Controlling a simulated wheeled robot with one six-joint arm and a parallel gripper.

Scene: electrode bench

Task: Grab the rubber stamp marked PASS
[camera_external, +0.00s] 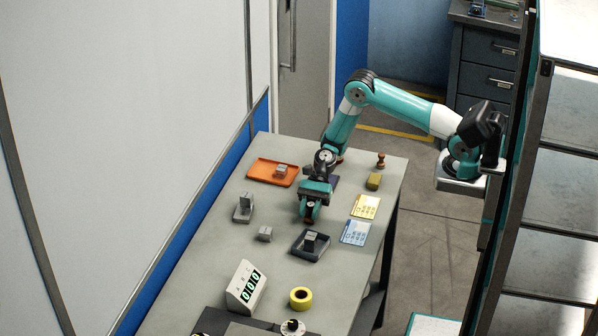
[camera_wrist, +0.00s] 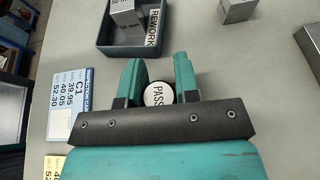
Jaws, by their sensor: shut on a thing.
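The rubber stamp marked PASS (camera_wrist: 157,95) shows its round white label between my gripper's two teal fingers in the wrist view. My gripper (camera_wrist: 161,84) is shut on it. In the external view my gripper (camera_external: 309,212) points down over the middle of the bench, with a brown bit of the stamp (camera_external: 309,219) showing at the fingertips. Most of the stamp's body is hidden by the fingers. I cannot tell whether its base touches the bench. Another brown stamp (camera_external: 381,160) stands at the bench's far right; its marking is not readable.
A dark tray marked REWORK (camera_wrist: 150,50) with a metal block is close in front of my gripper. An orange tray (camera_external: 262,177), grey blocks (camera_external: 265,234), a yellow card (camera_external: 365,207), a blue card (camera_external: 356,232), a digital display (camera_external: 245,287) and yellow tape (camera_external: 301,298) lie around.

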